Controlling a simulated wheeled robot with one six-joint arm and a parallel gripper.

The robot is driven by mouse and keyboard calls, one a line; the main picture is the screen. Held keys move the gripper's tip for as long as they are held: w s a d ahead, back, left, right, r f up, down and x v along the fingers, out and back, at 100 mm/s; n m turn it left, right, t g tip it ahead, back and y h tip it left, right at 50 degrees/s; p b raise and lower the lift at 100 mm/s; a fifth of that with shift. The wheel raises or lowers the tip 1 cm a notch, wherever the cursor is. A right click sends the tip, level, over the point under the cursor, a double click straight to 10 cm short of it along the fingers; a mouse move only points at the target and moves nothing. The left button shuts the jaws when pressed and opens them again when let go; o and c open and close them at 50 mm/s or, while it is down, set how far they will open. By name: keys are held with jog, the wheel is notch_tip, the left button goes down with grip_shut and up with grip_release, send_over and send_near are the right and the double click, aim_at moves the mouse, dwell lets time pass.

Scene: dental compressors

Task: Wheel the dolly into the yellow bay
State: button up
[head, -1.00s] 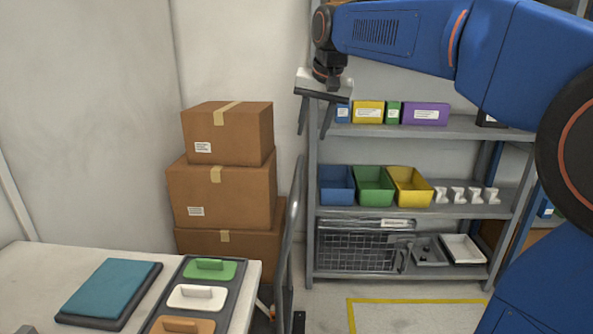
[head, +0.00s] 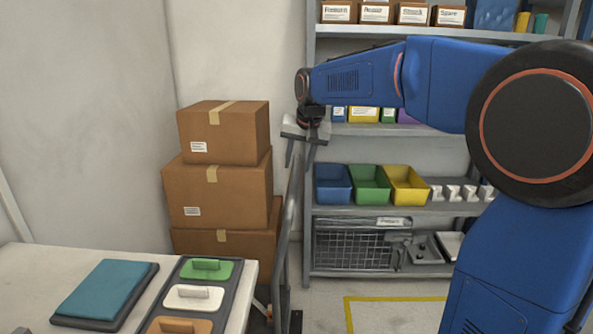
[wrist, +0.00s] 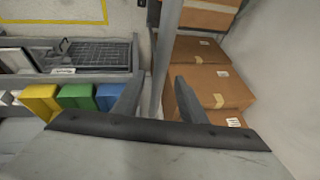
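The dolly's grey upright frame (head: 287,235) stands beside a stack of cartons, its lower part partly hidden by the table. A grey post of it shows in the wrist view (wrist: 166,50), appearing between my fingers. My gripper (head: 300,160) is open and empty, pointing down close to the top of the frame; I cannot tell whether it touches. Its two spread fingers show in the wrist view (wrist: 157,85). The yellow bay (head: 395,299) is a yellow outline on the floor in front of the shelf; it also shows in the wrist view (wrist: 66,21).
Brown cartons (head: 217,190) are stacked against the wall left of the dolly. A grey shelf (head: 400,211) with coloured bins stands behind the bay. A white table (head: 30,275) with a teal pad and handled blocks is at front left. The floor inside the bay looks clear.

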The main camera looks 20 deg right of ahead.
aim_at(296, 172)
jog(key=shift+x, duration=1.75)
jog(key=shift+c, duration=0.3)
grip_shut()
